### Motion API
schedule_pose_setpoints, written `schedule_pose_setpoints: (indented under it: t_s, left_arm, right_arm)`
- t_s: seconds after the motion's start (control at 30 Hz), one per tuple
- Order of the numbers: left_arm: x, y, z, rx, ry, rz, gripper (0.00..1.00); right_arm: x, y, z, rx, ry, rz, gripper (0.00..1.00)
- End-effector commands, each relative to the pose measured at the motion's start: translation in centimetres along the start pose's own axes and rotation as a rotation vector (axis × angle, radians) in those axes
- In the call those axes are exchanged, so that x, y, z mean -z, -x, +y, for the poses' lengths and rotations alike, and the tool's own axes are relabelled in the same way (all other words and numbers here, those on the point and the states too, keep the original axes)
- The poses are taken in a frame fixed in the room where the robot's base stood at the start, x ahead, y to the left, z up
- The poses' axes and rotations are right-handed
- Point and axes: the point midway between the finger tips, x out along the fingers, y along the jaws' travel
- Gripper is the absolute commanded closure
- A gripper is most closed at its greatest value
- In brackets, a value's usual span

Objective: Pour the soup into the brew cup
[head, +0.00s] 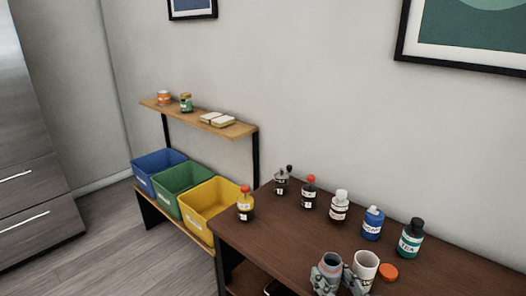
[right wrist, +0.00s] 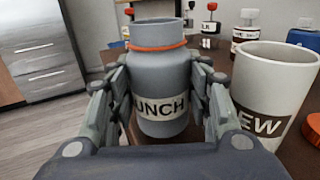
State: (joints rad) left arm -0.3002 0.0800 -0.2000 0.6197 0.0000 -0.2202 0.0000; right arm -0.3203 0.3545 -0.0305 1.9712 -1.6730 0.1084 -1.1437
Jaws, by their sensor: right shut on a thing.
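A grey jar with an orange ring and a label reading "UNCH" (right wrist: 162,85) stands upright between the fingers of my right gripper (right wrist: 160,112), which is shut on it. In the head view the jar (head: 331,263) and my right gripper (head: 338,278) are at the bottom, over the dark table. The jar's mouth is open; its contents cannot be made out. The white brew cup (right wrist: 270,85), its label showing "EW", stands upright just right of the gripper. In the head view the brew cup (head: 367,261) is beside the jar. My left gripper is not in view.
An orange lid (head: 388,271) lies right of the brew cup on the dark table (head: 300,230). Several bottles stand along the table's back, including a blue one (head: 372,225) and a teal one (head: 411,242). A red-capped bottle (head: 245,207) stands at the left edge.

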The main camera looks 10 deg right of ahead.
Motion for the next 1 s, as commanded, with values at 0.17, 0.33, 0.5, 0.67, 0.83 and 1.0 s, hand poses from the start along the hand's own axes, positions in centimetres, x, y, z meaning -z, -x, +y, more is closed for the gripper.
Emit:
schedule_pose_setpoints:
  t_s: [0.17,0.33,0.5,0.67,0.83,1.0]
  left_arm:
    - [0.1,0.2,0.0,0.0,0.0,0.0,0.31]
    - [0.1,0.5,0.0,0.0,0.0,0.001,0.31]
    - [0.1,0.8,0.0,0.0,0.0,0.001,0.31]
    - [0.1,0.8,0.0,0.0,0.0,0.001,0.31]
    - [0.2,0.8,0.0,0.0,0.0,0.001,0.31]
    - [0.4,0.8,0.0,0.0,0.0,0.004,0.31]
  right_arm:
    - [-0.6,2.6,3.1,0.02,-0.005,-0.016,0.82]
    - [-2.6,6.8,6.6,0.092,-0.008,-0.032,0.82]
    - [-4.8,10.4,7.9,0.187,-0.008,-0.02,0.82]
    - [-6.0,12.3,8.1,0.246,-0.005,-0.003,0.82]
    - [-6.4,12.8,8.0,0.263,-0.003,0.003,0.82]
    - [-6.3,12.6,8.0,0.261,-0.008,0.0,0.82]
